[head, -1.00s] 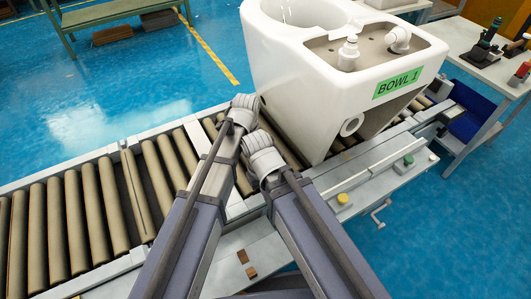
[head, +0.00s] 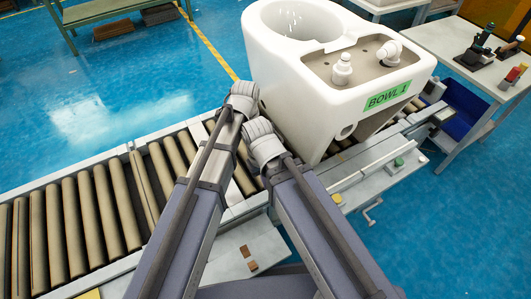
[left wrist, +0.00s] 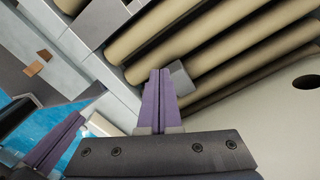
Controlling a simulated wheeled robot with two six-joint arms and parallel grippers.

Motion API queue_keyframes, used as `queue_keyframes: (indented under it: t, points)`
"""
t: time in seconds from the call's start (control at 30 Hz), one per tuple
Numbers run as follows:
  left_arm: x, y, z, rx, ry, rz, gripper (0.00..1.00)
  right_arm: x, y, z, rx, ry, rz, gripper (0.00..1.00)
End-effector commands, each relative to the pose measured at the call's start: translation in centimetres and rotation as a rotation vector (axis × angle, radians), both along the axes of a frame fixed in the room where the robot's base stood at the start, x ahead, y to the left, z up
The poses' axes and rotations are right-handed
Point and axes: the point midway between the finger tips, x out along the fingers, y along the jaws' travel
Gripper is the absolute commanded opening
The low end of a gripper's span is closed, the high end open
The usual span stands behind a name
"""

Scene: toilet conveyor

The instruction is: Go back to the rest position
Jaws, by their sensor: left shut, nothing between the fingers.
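My left arm's wrist joint shows at the upper end of the left arm link in the head view, but both grippers are hidden there behind the arms. In the left wrist view my left gripper (left wrist: 160,98) is shut and empty, its purple fingers together in front of the conveyor rollers (left wrist: 200,45). A similar purple part (left wrist: 57,142) at the lower left of that view looks like my right gripper's fingers; I cannot tell whether they are open. The white toilet bowl (head: 315,80), labelled BOWL 1, stands on the conveyor just beyond my arms. Its white side (left wrist: 280,125) shows right of my left gripper, apart from it.
The conveyor's rollers (head: 70,215) are bare to the left of the bowl. Its metal side shelf carries a green button (head: 398,162). A white table (head: 445,45) with tools and a blue bin (head: 465,110) stand at the right. Blue floor lies open at the back left.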

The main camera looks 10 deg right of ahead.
Motion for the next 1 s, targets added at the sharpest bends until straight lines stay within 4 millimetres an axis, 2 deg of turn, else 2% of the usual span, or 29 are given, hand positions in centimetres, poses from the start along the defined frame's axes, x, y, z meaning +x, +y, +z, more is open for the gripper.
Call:
queue_keyframes:
  t: [0.37,0.47,0.57,0.8,1.0]
  points:
    - [0.0,0.0,-0.1,0.0,0.0,0.001,0.0,0.0,0.0,-0.1,0.0,0.0,0.0,0.0]
    - [-0.3,0.7,-0.1,0.0,-0.002,0.045,0.0,0.0,0.0,-0.1,0.0,0.0,0.0,0.0]
    - [-1.0,3.0,-0.1,-0.003,-0.008,0.203,0.0,0.0,0.0,-0.1,0.0,0.0,0.0,0.0]
    - [-4.5,11.4,-0.1,-0.023,-0.032,0.899,0.0,0.0,0.0,-0.1,0.0,0.0,0.0,0.0]
    - [-7.1,16.0,-0.1,-0.041,-0.045,1.351,0.0,0.0,0.0,-0.1,0.0,0.0,0.0,0.0]
